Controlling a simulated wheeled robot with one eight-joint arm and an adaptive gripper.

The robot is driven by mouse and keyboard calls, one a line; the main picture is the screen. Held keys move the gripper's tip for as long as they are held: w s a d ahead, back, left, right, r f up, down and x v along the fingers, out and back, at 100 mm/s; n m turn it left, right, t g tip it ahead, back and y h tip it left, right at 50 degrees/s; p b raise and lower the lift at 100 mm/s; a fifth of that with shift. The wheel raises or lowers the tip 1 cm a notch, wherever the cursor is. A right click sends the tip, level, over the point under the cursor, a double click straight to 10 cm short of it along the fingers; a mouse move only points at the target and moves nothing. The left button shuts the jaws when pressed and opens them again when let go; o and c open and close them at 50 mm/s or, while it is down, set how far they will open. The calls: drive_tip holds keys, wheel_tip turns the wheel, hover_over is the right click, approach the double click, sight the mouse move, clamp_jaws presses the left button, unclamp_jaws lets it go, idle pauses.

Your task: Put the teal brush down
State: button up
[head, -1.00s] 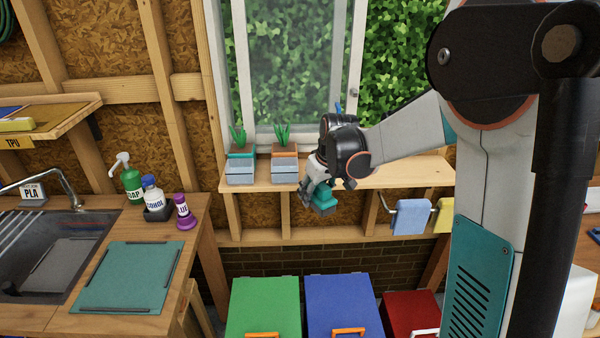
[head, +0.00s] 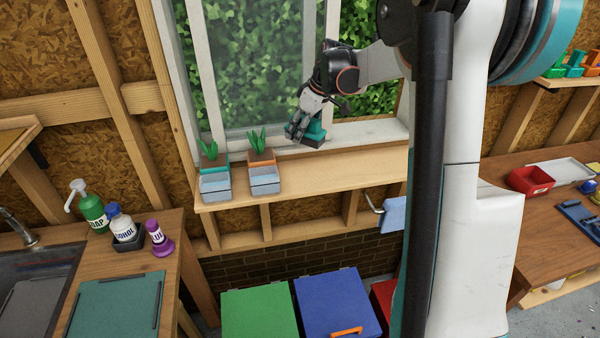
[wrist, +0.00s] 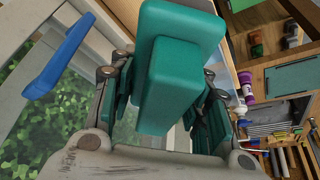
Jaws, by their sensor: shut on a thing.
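The teal brush (head: 315,133) is in my gripper (head: 304,127), in front of the window and above the wooden shelf. In the wrist view the teal brush (wrist: 178,75) fills the middle, with my gripper's fingers (wrist: 165,110) shut on both sides of it. From the head view I cannot tell whether the brush touches the window sill behind it.
The wooden shelf (head: 335,170) is clear to the right of two potted plants in grey-blue planters (head: 214,184) (head: 264,180). The window sill (head: 370,132) runs behind it. A blue window handle (wrist: 62,55) shows in the wrist view. Green and blue bins (head: 338,300) stand below.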

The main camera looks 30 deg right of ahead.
sight(297, 178)
wheel_tip(297, 178, down, 16)
drive_tip(key=shift+r+b, duration=0.1)
drive_tip(key=shift+b, duration=1)
drive_tip(key=o, duration=1.1)
drive_tip(key=p+v, duration=0.2)
drive_tip(key=v, duration=1)
drive_tip(key=shift+a, duration=0.1)
